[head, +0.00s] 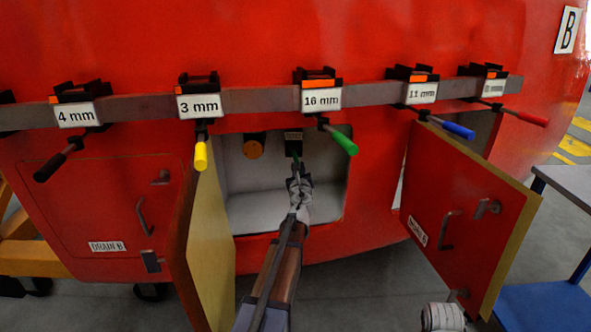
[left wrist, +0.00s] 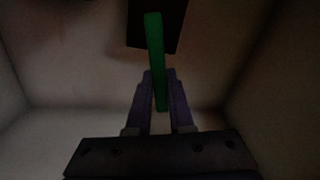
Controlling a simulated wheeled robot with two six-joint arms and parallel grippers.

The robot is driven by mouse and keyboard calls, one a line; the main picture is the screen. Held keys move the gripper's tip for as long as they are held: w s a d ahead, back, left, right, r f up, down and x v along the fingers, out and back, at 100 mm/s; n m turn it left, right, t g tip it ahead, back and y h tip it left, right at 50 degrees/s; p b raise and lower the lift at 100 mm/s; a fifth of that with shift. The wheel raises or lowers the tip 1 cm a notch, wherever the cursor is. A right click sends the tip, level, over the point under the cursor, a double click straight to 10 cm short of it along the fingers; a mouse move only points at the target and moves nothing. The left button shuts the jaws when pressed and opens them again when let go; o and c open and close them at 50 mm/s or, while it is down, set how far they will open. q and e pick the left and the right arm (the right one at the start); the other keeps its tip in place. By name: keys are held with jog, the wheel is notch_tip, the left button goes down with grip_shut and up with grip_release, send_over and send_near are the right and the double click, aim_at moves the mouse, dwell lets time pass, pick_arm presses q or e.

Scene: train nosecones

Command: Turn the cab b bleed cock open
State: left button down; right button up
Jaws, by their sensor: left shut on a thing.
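The bleed cock's green lever (left wrist: 155,60) hangs down from a dark square body (left wrist: 172,22) in the left wrist view. In the head view the dark body (head: 293,139) is at the top of the open compartment, and only a little of the lever shows below it. My left gripper (head: 297,178) reaches into the compartment from below. Its fingers (left wrist: 159,100) are shut on the lower part of the lever, one on each side. The lever looks nearly vertical.
The white compartment (head: 270,212) sits between two open red doors, left (head: 212,250) and right (head: 455,200). A round brown knob (head: 253,147) is beside the cock. Above runs a grey rail (head: 250,101) with hanging coloured-handle tools, including a green handle (head: 343,141). Drain B's door (head: 90,205) is closed.

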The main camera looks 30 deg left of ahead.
pick_arm(q)
jog(key=n, duration=0.2)
jog(key=w+d+r+n+p, duration=0.1)
jog(key=shift+d+n, duration=0.25)
jog(key=shift+n, duration=0.15)
jog(key=shift+w+d+r+n+p, duration=0.3)
jog(key=shift+r+n+p, duration=0.5)
jog(key=shift+n, duration=1.05)
jog(key=shift+w+d+r+n+p, duration=0.15)
jog(key=shift+d+r+n+p, duration=0.45)
jog(key=shift+n, duration=1.2)
jog(key=shift+w+d+r+n+p, duration=0.2)
jog(key=shift+r+n+p, duration=0.7)
jog(key=shift+n, duration=0.95)
jog(key=c, duration=0.8)
grip_release()
jog(key=shift+r, duration=0.1)
jog(key=v, duration=0.7)
jog(key=shift+s, duration=0.4)
